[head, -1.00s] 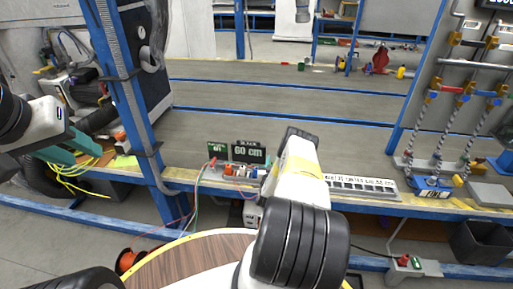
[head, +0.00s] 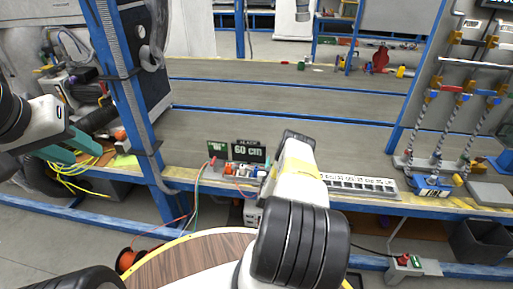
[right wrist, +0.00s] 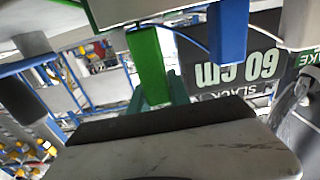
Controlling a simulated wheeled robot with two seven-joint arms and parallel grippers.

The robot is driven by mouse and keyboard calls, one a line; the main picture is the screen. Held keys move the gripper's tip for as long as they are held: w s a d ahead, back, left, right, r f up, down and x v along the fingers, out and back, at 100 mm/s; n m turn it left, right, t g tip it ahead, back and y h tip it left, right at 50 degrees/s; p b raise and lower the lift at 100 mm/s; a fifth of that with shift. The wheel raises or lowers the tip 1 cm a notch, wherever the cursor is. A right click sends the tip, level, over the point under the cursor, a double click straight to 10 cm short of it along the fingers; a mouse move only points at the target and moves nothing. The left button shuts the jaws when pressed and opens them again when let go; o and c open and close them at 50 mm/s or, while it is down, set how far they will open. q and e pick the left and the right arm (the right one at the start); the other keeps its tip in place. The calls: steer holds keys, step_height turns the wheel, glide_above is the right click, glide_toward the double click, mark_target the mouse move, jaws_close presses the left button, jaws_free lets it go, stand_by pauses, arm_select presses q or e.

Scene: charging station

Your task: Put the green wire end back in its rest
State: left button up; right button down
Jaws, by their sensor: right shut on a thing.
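The green wire end (right wrist: 148,65) is a bright green block in the right wrist view. My right gripper (right wrist: 163,92) has teal fingers at its lower part and is shut on it. A blue wire end (right wrist: 228,32) hangs to its right in that view, apart from it. The rest's exact place and its contact with the green end cannot be made out. In the head view my right forearm and wrist hide the right fingertips. My left gripper (head: 82,146), with teal fingers, is at the far left above the yellow cables; its opening is unclear.
A 60 cm sign (head: 249,152) and a small green sign (head: 217,149) stand on the bench by small red and orange parts. A blue post (head: 133,105) rises left of them. A white labelled strip (head: 360,185) lies to the right. The grey bench middle is clear.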

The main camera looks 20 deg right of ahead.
steer(key=shift+f, duration=1.4)
steer(key=c, duration=1.1)
jaws_free()
steer(key=shift+c, duration=0.2)
steer(key=shift+s, duration=0.1)
steer(key=v, duration=0.7)
steer(key=shift+s+a, duration=0.25)
